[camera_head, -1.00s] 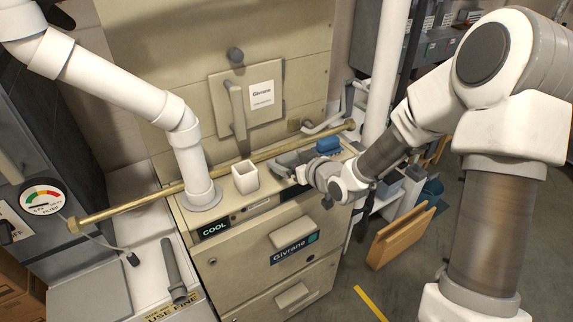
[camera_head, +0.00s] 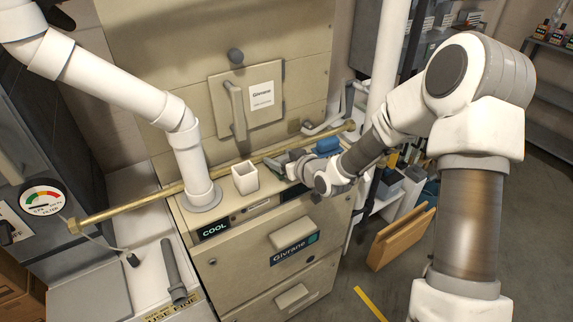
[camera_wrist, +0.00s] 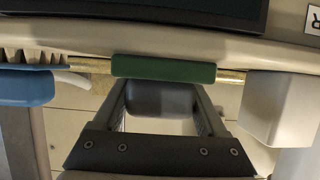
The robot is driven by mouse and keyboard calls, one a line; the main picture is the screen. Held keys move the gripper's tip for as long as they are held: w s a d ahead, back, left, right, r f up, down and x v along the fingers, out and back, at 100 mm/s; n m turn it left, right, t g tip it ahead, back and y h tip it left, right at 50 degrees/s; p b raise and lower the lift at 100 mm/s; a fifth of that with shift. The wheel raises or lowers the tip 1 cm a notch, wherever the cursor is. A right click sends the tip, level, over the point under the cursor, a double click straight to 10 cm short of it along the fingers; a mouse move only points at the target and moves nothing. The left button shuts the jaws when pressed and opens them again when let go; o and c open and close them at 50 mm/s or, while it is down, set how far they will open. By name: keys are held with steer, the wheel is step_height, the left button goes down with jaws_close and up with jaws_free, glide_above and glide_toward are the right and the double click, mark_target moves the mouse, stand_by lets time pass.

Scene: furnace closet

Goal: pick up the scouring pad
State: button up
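The scouring pad, a flat green bar (camera_wrist: 163,67), lies crosswise just ahead of my gripper (camera_wrist: 162,88) in the wrist view, on the cream furnace top. My two fingers are spread apart, with their tips close to the pad's near long side.
The white square cup (camera_head: 245,177) stands left of my gripper in the head view. A blue brush (camera_head: 327,146) lies to the right; its blue part also shows in the wrist view (camera_wrist: 25,88). A brass rod (camera_head: 150,198) runs behind. A white pipe (camera_head: 195,165) rises at left.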

steer(key=c, duration=0.6)
steer(key=shift+o, duration=0.2)
steer(key=shift+r, duration=0.15)
